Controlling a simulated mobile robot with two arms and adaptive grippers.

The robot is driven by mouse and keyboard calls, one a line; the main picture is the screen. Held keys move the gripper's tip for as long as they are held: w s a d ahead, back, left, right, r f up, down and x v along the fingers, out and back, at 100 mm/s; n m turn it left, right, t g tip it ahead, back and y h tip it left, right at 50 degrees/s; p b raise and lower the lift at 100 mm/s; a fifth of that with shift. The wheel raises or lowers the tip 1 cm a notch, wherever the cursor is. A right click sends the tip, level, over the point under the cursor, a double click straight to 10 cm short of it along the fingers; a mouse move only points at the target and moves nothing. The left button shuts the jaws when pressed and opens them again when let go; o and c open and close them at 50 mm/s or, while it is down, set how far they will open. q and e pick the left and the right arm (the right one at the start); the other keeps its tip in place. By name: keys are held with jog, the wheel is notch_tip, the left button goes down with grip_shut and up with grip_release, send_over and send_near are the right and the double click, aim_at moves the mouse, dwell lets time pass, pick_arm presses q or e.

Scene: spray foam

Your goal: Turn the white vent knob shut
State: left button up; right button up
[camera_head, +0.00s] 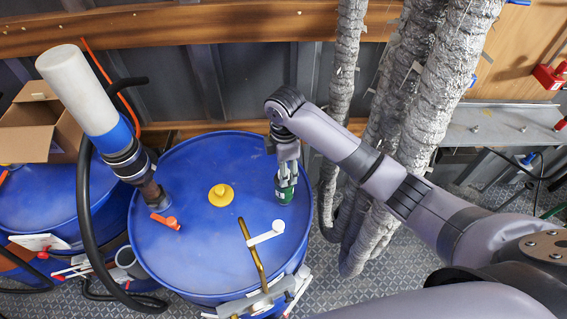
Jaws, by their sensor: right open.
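A white knob (266,233) with a flat lever and a rounded end sits on the right front part of the blue drum's lid (185,255), beside a brass-coloured rod (252,252). It is the only white knob-like part I see on this lid. My right gripper (286,186) points down over the right side of the lid, behind the white knob and apart from it. It is open. Something dark green shows at its fingertips; I cannot tell whether it is part of the gripper or a fitting on the lid. My left gripper is not in view.
A yellow cap (221,195) and an orange lever (165,221) are on the same lid. A white cylinder on a dark fitting (78,90) rises at the left, near a black hose (86,205). Silver-wrapped hoses (343,90) hang behind my right arm. A cardboard box (38,125) stands left.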

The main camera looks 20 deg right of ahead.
jog(key=shift+w+f, duration=0.15)
jog(key=shift+f, duration=0.2)
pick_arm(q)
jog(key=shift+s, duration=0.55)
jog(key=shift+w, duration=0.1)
pick_arm(e)
jog(key=shift+r, duration=0.1)
jog(key=shift+c, duration=0.4)
jog(key=c, duration=0.4)
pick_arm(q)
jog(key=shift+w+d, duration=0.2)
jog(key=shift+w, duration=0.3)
pick_arm(e)
grip_shut()
